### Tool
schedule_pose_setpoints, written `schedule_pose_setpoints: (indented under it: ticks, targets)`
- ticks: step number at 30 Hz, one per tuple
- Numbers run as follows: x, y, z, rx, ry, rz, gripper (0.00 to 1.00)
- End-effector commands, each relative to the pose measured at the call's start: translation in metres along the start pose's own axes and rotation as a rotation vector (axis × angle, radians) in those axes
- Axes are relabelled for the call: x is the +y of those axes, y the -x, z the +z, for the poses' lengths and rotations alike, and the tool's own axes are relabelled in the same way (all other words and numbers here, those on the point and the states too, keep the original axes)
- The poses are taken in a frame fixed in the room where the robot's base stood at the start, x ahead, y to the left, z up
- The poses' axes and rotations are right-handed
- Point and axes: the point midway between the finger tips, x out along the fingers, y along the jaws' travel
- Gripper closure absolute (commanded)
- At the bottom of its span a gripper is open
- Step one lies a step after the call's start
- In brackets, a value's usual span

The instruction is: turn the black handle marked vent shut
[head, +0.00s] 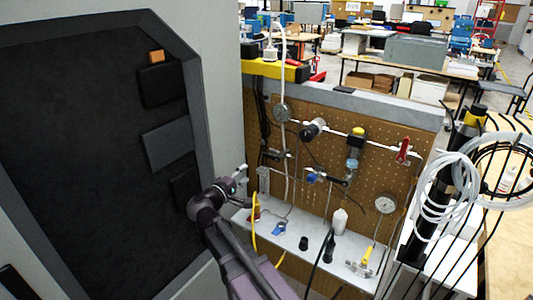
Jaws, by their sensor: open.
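My gripper (241,176) is at the left edge of the brown pegboard panel (330,135), beside the grey cabinet wall. It is small and partly hidden by my wrist; its jaws are open, and I see nothing held. A dark lever-like part (337,181) sits next to a blue valve body (313,177) at mid-panel, well to the right of my gripper. Another dark fitting (272,155) is nearer, on the panel's left side. No marking is readable, so I cannot tell which is the vent handle.
A red handle (403,150) and a round gauge (385,204) are on the panel's right. A white shelf (290,238) below holds a white bottle (340,221) and a blue-handled valve (279,229). Coiled white tubing (447,190) stands at right. A yellow hose (255,232) hangs near my arm.

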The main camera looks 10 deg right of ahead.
Motion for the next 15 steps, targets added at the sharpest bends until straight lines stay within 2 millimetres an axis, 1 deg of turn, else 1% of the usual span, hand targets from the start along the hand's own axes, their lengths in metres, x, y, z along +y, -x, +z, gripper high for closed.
schedule_pose_setpoints:
  ticks: [10, 15]
  targets:
    - [-0.0003, -0.0015, -0.0002, 0.000, 0.000, -0.001, 0.43]
    - [-0.0003, -0.0093, -0.0007, 0.000, 0.000, -0.001, 0.43]
